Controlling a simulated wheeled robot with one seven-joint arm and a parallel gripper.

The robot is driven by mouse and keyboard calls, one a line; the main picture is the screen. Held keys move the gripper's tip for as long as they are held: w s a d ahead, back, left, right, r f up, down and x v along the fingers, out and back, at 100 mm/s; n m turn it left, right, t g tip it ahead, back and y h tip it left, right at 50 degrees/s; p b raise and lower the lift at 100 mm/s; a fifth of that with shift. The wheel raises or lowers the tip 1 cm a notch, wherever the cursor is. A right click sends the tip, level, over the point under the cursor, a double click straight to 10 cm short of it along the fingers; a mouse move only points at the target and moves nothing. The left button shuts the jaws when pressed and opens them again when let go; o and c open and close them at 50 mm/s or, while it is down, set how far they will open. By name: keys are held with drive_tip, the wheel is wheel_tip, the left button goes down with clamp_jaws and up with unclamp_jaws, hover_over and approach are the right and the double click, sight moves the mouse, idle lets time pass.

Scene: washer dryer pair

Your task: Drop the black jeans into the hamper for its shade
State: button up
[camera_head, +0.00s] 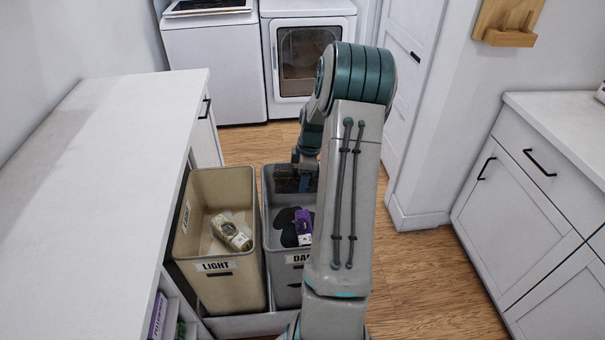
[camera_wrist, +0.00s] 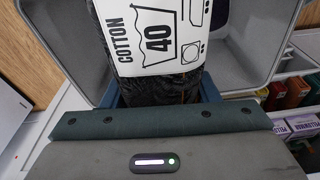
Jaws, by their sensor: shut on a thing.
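My gripper (camera_head: 303,168) is over the far part of the grey hamper (camera_head: 283,262), whose label is partly hidden by my arm and reads "DA". In the wrist view my gripper (camera_wrist: 160,98) is shut on the black jeans (camera_wrist: 165,90), which carry a large white tag reading "COTTON 40". The grey hamper's inside walls (camera_wrist: 262,38) show around and beyond them. In the head view my arm hides part of the grey hamper. A beige hamper (camera_head: 212,287) labelled "LIGHT" stands to its left.
A cream item (camera_head: 232,233) lies in the beige hamper. Black and purple items (camera_head: 303,222) lie in the grey one. A white counter (camera_head: 95,170) is at left, cabinets (camera_head: 520,200) at right. Washer and dryer (camera_head: 300,60) stand behind; wood floor (camera_head: 430,270) is clear.

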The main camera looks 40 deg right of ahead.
wheel_tip(320, 180, down, 2)
drive_tip(key=shift+f+b, duration=0.1)
drive_tip(key=shift+b, duration=0.3)
drive_tip(key=o, duration=1.5)
drive_tip(key=shift+a, duration=0.1)
drive_tip(key=r, duration=0.4)
drive_tip(key=d+r, duration=0.1)
drive_tip(key=r, duration=0.4)
drive_tip(key=s+r, duration=0.1)
drive_tip(key=r, duration=0.4)
drive_tip(key=shift+s+d, duration=0.1)
drive_tip(key=shift+d, duration=0.25)
